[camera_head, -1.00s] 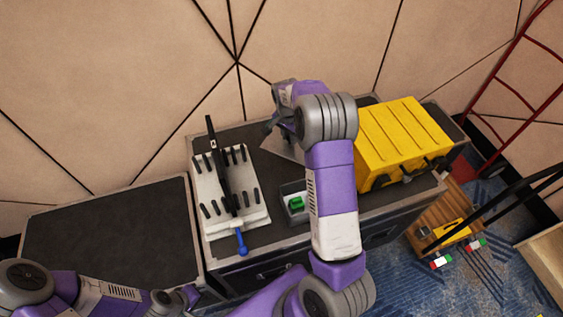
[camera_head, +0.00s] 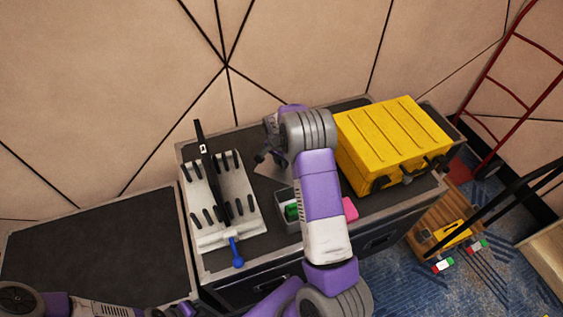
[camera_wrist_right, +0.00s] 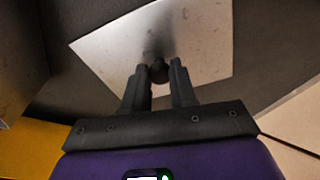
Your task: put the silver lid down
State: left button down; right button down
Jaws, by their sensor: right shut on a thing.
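The silver lid (camera_wrist_right: 205,45) is a flat, pale, four-sided plate with a small dark knob (camera_wrist_right: 160,71). My right gripper (camera_wrist_right: 160,68) is shut on this knob in the right wrist view. In the head view, the right gripper (camera_head: 270,158) is over the back middle of the dark case top, and only a corner of the lid (camera_head: 264,169) shows below it. My arm hides the rest. I cannot tell whether the lid touches the surface. My left arm shows at the bottom left, but its gripper is out of view.
A small grey open box (camera_head: 284,223) with a green block (camera_head: 291,211) stands in front of the lid. A pink item (camera_head: 350,209) shows beside my arm. A white pegged rack (camera_head: 236,205) stands left, a yellow case (camera_head: 392,140) right. The left case top (camera_head: 95,250) is bare.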

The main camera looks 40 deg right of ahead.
aim_at(279, 170)
jog(key=shift+r, duration=0.1)
jog(key=shift+f, duration=0.2)
jog(key=c, duration=0.9)
grip_release()
jog(key=shift+r, duration=0.15)
jog(key=shift+r, duration=0.3)
notch_tip(279, 170, up, 11)
jog(key=a+p, duration=0.1)
jog(key=p, duration=0.2)
jog(key=shift+s+a+r, duration=0.2)
